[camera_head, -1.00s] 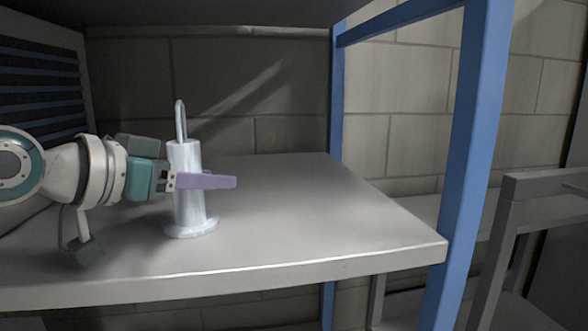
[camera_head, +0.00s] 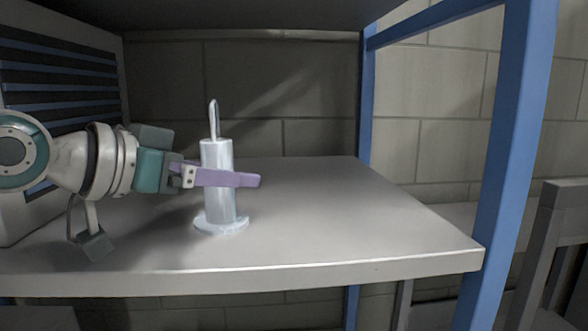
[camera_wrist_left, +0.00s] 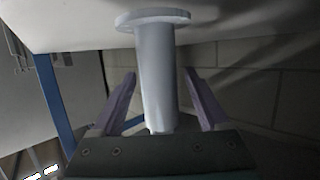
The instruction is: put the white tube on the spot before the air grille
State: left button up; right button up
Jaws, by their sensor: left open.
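The white tube (camera_head: 218,160) stands upright on its round foot on the grey worktop (camera_head: 340,215), with a thin looped rod rising from its top. My left gripper (camera_head: 252,180) reaches in from the left at mid-height of the tube. One purple finger passes in front of the tube; the other is hidden behind it. In the left wrist view the tube (camera_wrist_left: 157,75) shows between the two spread fingers, with a gap on each side. The air grille (camera_head: 70,85), dark with blue slats, is at the far left. I cannot make out a marked spot. My right gripper is out of view.
A blue post (camera_head: 515,160) stands at the worktop's right end, and a dark hood (camera_head: 240,12) hangs overhead. A grey block wall (camera_head: 300,100) closes the back. The worktop right of the tube is clear. A grey frame (camera_head: 560,230) stands beyond the right end.

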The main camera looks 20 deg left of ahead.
pick_arm(q)
jog(key=b+v, duration=0.3)
jog(key=v, duration=0.5)
jog(key=shift+f, duration=0.15)
jog(key=shift+v, duration=0.8)
